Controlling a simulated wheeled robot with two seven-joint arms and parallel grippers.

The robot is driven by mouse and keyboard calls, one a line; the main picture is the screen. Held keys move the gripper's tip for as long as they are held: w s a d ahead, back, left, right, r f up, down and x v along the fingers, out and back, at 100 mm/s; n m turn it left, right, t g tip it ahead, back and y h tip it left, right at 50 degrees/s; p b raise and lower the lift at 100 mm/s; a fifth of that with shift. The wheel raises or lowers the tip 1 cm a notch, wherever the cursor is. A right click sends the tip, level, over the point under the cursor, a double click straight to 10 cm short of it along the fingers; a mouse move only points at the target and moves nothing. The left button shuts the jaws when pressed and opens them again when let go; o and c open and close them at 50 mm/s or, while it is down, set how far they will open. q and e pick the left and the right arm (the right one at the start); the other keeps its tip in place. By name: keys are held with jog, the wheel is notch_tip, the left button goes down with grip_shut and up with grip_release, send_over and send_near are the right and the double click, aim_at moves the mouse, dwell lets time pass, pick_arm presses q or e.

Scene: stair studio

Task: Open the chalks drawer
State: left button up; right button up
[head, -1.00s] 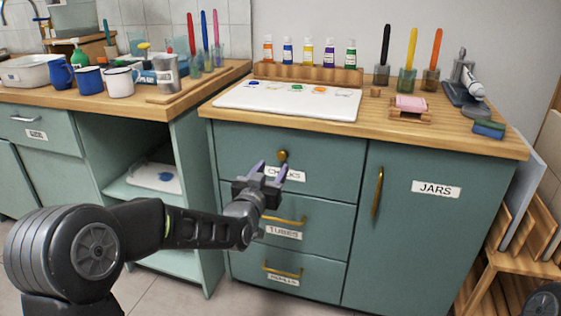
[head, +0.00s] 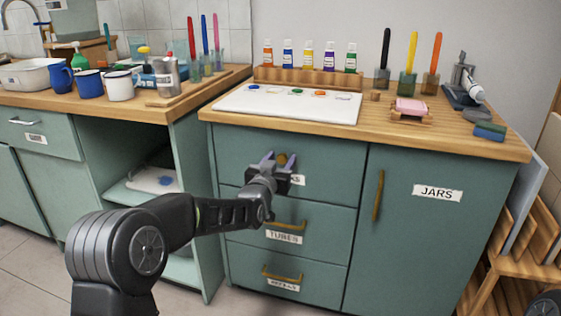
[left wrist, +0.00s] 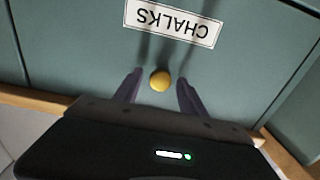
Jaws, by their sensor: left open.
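The chalks drawer (head: 333,160) is the top green drawer of the cabinet, and it is shut. Its white CHALKS label (left wrist: 172,22) shows upside down in the left wrist view and is mostly hidden by my gripper in the head view. The drawer's round brass knob (left wrist: 160,80) also shows in the head view (head: 282,158). My left gripper (head: 280,158) is open in front of the drawer. In the left wrist view its two fingers (left wrist: 158,88) stand on either side of the knob, apart from it. My right gripper is not in view.
Below are the tubes drawer (head: 325,232) and a lower drawer (head: 325,278), both with bar handles. The JARS door (head: 440,240) is to the right. The wooden countertop (head: 230,115) above juts over the drawer front and holds a white palette (head: 235,103) and paint tubes.

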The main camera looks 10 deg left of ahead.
pick_arm(q)
grip_shut()
dwell(0.4)
dwell(0.9)
